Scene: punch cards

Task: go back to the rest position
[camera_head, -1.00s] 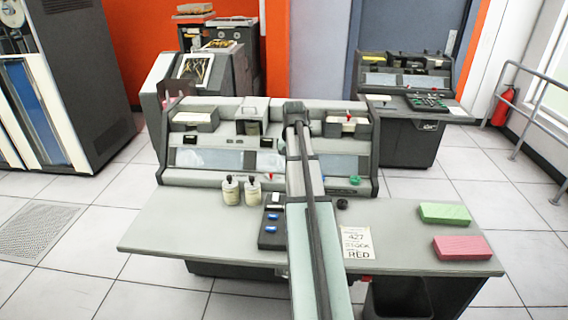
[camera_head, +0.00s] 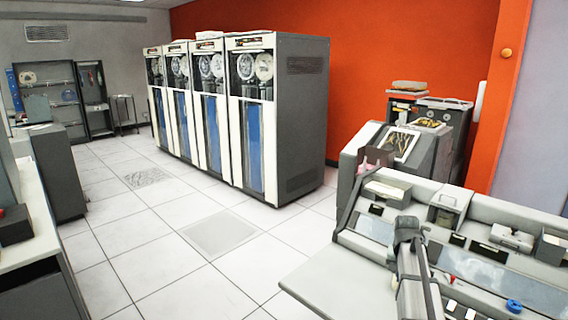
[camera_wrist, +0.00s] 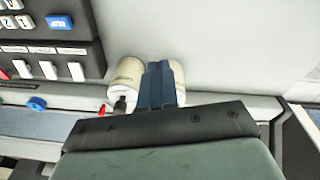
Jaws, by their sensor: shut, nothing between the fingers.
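My gripper (camera_wrist: 159,72) shows in the wrist view as two dark blue-grey fingers pressed together, with nothing between them. In the head view my arm reaches up from the bottom right in front of the console. I cannot make out the gripper there.
The grey console (camera_head: 350,238) fills the lower right of the head view. A keypad (camera_wrist: 45,45) with blue and white keys shows in the wrist view. Tall tape cabinets (camera_head: 305,115) stand mid-room. A desk edge (camera_head: 30,245) is at far left. Tiled floor between is open.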

